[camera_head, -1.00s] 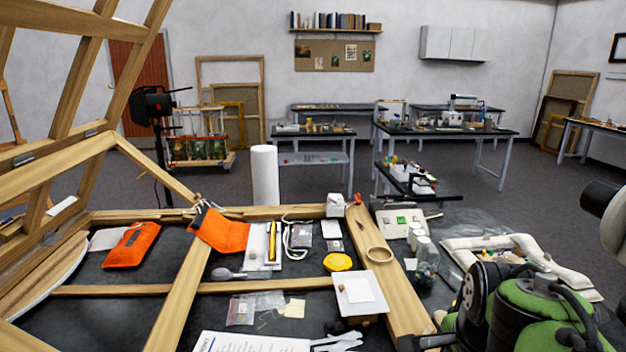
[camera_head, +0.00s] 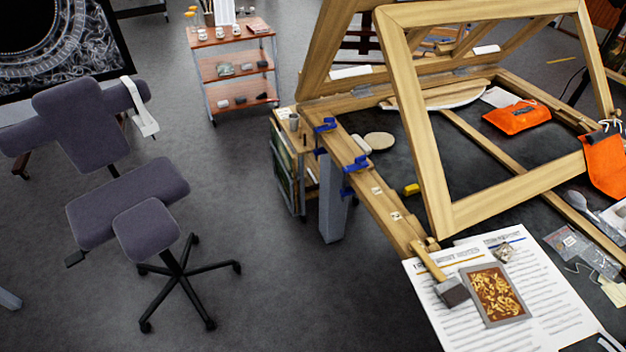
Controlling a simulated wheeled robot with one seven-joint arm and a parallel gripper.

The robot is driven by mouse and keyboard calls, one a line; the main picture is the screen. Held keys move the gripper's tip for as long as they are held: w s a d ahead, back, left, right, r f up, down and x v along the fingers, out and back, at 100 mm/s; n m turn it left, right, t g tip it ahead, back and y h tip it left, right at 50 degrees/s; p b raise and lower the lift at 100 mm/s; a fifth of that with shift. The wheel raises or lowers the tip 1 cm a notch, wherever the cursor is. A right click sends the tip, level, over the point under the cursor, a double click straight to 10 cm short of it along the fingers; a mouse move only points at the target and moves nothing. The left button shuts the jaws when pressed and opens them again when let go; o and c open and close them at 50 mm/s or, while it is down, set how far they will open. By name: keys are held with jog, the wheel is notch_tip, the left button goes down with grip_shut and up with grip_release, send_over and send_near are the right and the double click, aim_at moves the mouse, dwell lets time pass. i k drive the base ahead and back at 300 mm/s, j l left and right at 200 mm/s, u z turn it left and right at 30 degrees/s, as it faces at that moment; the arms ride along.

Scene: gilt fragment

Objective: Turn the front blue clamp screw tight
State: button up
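Two blue clamps grip the left wooden rail of the table frame. The nearer blue clamp (camera_head: 357,163) has its upper part on top of the rail and a blue part showing below the rail's outer side. The farther blue clamp (camera_head: 325,125) sits a little further back on the same wooden rail (camera_head: 378,190). The screws are too small to tell how tight they are. My gripper is not in view.
A purple-grey kneeling chair (camera_head: 128,195) on castors stands at the left. A shelf trolley (camera_head: 235,65) stands behind. Floor between chair and rail is clear. A tilted wooden frame (camera_head: 430,130) rises over the table. A mallet (camera_head: 450,290) and gilt fragment (camera_head: 494,294) lie on printed sheets (camera_head: 535,275).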

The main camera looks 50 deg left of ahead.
aim_at(359, 159)
jog(key=u, duration=1.65)
jog(key=i+j, duration=0.25)
jog(key=i, duration=0.15)
jog(key=i+j, duration=0.25)
jog(key=i, duration=0.2)
jog(key=i+j+u, duration=0.1)
jog(key=i+j, duration=0.15)
jog(key=i, duration=0.15)
jog(key=i+j, duration=0.25)
jog(key=i, duration=0.2)
